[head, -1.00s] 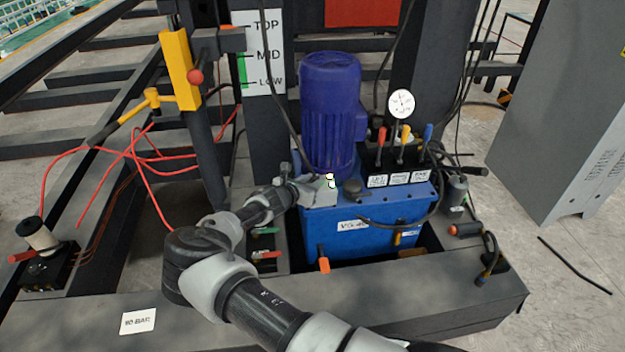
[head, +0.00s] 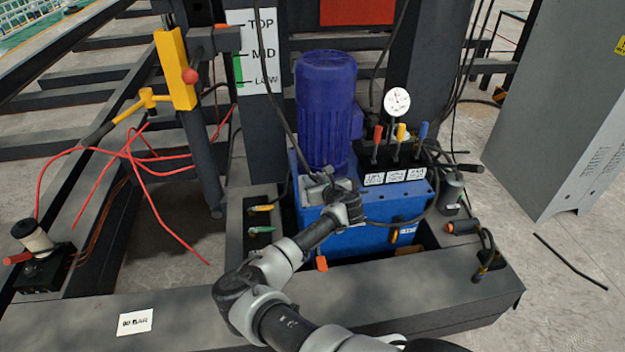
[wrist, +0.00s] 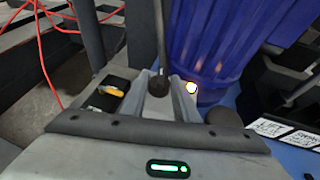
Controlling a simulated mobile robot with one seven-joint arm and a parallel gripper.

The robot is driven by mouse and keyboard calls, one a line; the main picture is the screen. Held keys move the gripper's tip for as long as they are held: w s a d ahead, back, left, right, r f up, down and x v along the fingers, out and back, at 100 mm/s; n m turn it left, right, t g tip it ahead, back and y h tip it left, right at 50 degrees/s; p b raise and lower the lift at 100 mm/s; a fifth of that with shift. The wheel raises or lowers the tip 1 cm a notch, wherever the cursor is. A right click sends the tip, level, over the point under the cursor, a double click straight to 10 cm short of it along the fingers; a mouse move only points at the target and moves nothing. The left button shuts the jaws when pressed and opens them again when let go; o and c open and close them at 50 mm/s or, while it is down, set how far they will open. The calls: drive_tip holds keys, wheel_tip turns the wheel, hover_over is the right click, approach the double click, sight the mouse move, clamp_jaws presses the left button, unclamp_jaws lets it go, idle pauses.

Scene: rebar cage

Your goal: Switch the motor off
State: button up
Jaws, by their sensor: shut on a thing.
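The blue motor (head: 327,110) stands upright on the blue power unit (head: 375,235); its ribbed side fills the upper right of the wrist view (wrist: 225,55). My gripper (head: 322,183) is at the motor's foot, on the near side. In the wrist view its fingers (wrist: 158,88) stand on both sides of the dark, rounded end of a black cable or rod (wrist: 158,76), and are shut on it. A small lit yellow-white lamp or button (wrist: 191,87) shows just right of the fingers. In the head view my gripper hides that spot. I cannot make out a labelled motor switch.
Red, yellow and blue levers (head: 400,145) with white labels stand right of the motor, below a round gauge (head: 397,102). A yellow-handled valve (head: 262,208) and a green one (head: 262,230) are left of the unit. A grey cabinet (head: 570,110) stands at right.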

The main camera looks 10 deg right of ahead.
drive_tip(key=n+y, duration=0.1)
drive_tip(key=n+g+y, duration=0.1)
drive_tip(key=y, duration=0.1)
drive_tip(key=shift+w+d+n, duration=0.1)
drive_tip(key=shift+d+n, duration=0.3)
drive_tip(key=shift+w+d+f+n+g+y, duration=0.1)
drive_tip(key=shift+f+n+g+y, duration=0.05)
drive_tip(key=shift+n+g+y, duration=1.45)
drive_tip(key=shift+n, duration=0.3)
drive_tip(key=o, duration=1)
drive_tip(key=shift+f, duration=0.1)
drive_tip(key=shift+o, duration=0.2)
drive_tip(key=shift+r, duration=0.2)
